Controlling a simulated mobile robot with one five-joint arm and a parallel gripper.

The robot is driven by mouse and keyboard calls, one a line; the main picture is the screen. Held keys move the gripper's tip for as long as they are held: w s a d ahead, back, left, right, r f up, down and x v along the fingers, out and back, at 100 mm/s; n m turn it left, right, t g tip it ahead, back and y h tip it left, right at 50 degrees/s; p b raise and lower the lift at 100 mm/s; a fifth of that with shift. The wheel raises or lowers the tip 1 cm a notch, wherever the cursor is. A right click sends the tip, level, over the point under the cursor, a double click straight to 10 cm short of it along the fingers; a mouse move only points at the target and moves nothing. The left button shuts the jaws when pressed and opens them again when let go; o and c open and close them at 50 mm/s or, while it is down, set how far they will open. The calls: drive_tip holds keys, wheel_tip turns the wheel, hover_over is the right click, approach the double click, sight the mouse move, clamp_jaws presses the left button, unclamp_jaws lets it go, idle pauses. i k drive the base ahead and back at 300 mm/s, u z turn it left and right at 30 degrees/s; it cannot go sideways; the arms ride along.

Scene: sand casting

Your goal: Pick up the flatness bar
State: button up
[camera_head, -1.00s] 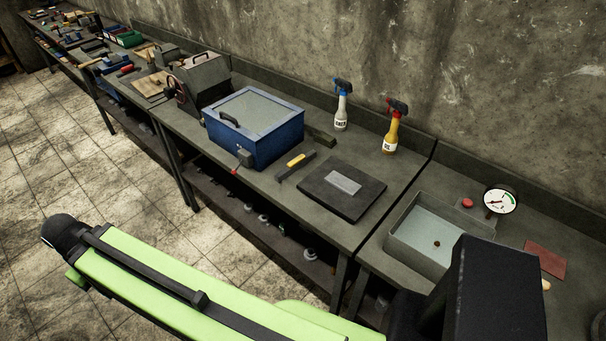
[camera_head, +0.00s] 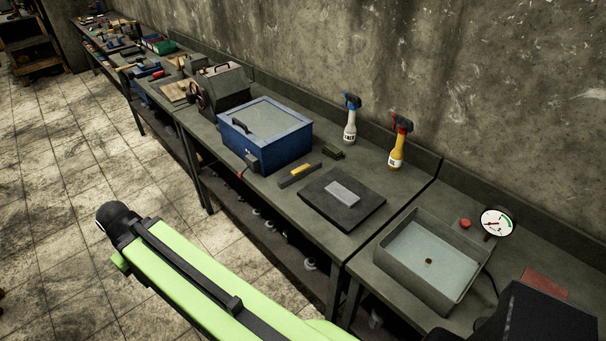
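A dark flat bar with a yellow middle part (camera_head: 298,174) lies on the bench, just in front of the blue box. It may be the flatness bar, but I cannot read any marking. My green arm crosses the lower left of the view, well in front of the bench. My gripper's fingers do not show.
The blue box with a glass lid (camera_head: 272,148) stands on the bench. A dark plate (camera_head: 362,213) carries a light block (camera_head: 342,193). Two spray bottles (camera_head: 350,124) (camera_head: 398,150) stand by the wall. A water basin (camera_head: 400,279) and a gauge (camera_head: 497,222) are at right. Floor is open at left.

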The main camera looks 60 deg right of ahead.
sight(299, 172)
drive_tip(key=i, duration=0.85)
drive_tip(key=u, duration=0.05)
